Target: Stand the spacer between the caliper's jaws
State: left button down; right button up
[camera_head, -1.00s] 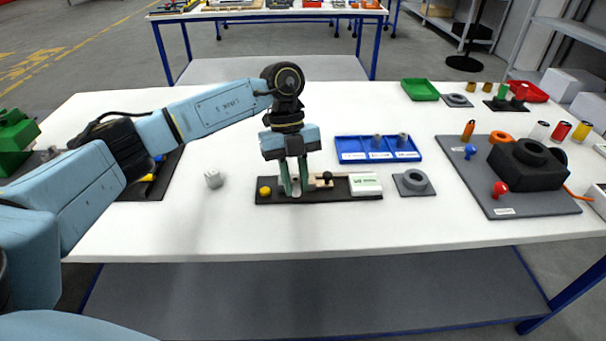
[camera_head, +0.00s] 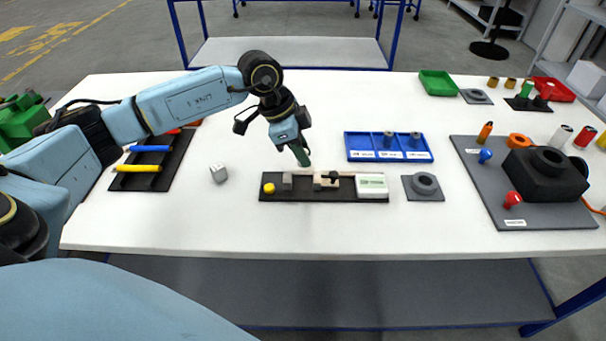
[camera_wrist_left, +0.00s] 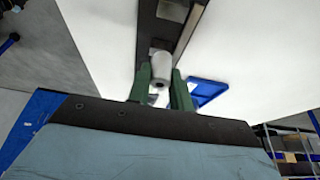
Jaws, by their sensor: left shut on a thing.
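The caliper is a dark bar (camera_head: 340,195) on the white table, with a grey block jaw (camera_head: 287,181), a beige sliding part with a black knob (camera_head: 326,181), a white-green display box (camera_head: 371,184) and a yellow knob (camera_head: 268,188). My left gripper (camera_head: 301,157) is tilted just above and behind the bar. In the left wrist view its green fingers (camera_wrist_left: 160,93) are shut on the spacer (camera_wrist_left: 160,68), a pale grey cylinder with a hole in its end. The spacer is hard to make out in the head view. My right gripper is out of view.
A blue tray (camera_head: 360,156) holding two grey cylinders stands behind and right. A dark rack (camera_head: 133,183) holds coloured rods. The front table strip is clear.

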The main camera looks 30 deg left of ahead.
pick_arm(q)
notch_tip(320, 180, down, 6)
jog(key=shift+f+b, duration=0.25)
jog(key=shift+b, duration=0.1)
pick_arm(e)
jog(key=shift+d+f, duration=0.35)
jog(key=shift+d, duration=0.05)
pick_arm(q)
jog(key=c, duration=1.3)
grip_release()
jog(key=shift+o, duration=0.2)
jog(key=p+v, duration=0.1)
jog(key=v, duration=1.1)
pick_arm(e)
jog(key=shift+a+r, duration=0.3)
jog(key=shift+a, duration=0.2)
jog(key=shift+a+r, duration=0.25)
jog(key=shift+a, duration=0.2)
pick_arm(q)
jog(key=shift+d+r, duration=0.1)
